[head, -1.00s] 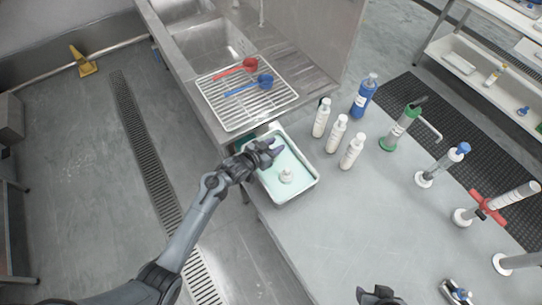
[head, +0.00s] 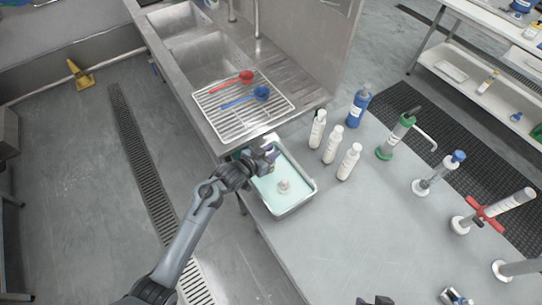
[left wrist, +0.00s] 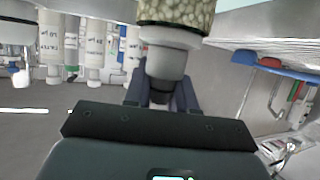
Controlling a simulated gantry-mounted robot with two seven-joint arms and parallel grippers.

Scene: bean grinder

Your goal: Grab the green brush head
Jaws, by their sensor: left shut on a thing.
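My left gripper (head: 268,157) is over the back left edge of a white tray (head: 299,205) with pale green contents. In the left wrist view its dark blue fingers (left wrist: 162,88) are shut on a grey, cup-like piece (left wrist: 170,58) with a speckled beige, bean-like part (left wrist: 177,12) beyond it. In the head view the gripper covers most of this piece. I cannot make out a green brush head. A tool with a green collar and base (head: 383,152) stands on the table. My right gripper (head: 376,300) shows only partly at the bottom edge.
Several white bottles (head: 334,143) and a blue bottle (head: 360,104) stand right of the tray. A sink with a wire rack (head: 235,118) and red and blue scoops lies behind. More upright tools (head: 437,172) stand at right. The table's front middle (head: 310,250) is clear.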

